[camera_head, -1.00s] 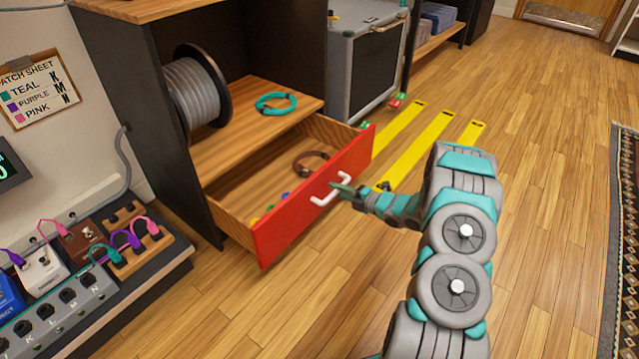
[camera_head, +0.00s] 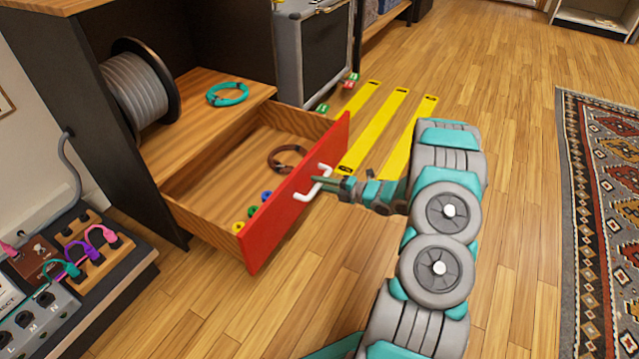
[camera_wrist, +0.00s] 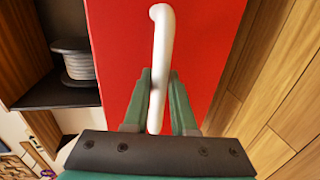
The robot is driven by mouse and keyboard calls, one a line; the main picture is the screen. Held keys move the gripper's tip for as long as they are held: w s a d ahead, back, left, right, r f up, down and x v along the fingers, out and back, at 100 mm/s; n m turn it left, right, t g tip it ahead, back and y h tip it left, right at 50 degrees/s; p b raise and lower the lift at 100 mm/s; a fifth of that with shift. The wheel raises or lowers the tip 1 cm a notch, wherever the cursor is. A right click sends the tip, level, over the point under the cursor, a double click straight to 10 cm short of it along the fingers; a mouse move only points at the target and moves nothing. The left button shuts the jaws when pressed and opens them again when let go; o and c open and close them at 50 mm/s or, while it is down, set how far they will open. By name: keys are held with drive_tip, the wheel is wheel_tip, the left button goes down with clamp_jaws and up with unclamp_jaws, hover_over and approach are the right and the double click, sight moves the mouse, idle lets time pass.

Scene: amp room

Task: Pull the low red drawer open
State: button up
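The low red drawer (camera_head: 290,212) stands out from the dark cabinet, its wooden inside showing. Its white bar handle (camera_head: 311,186) is on the red front. My gripper (camera_head: 322,184) is at the handle. In the wrist view, the fingers of my gripper (camera_wrist: 160,80) lie on both sides of the white handle (camera_wrist: 161,40), close against it, with the red drawer front (camera_wrist: 215,40) behind. A brown cable coil (camera_head: 287,158) and several small coloured rings (camera_head: 252,211) lie in the drawer.
A teal cable coil (camera_head: 227,94) and a grey cable spool (camera_head: 138,88) sit on the shelf above. Yellow floor strips (camera_head: 372,128) lie beyond my arm. A patterned rug (camera_head: 612,215) is at the right. A pedalboard (camera_head: 75,290) stands at the left. Wooden floor in front is clear.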

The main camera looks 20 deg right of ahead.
drive_tip(key=o, duration=0.4)
drive_tip(key=v, duration=0.7)
drive_tip(key=shift+s+d+p, duration=0.25)
drive_tip(key=shift+s+p, duration=0.05)
drive_tip(key=shift+r, duration=0.1)
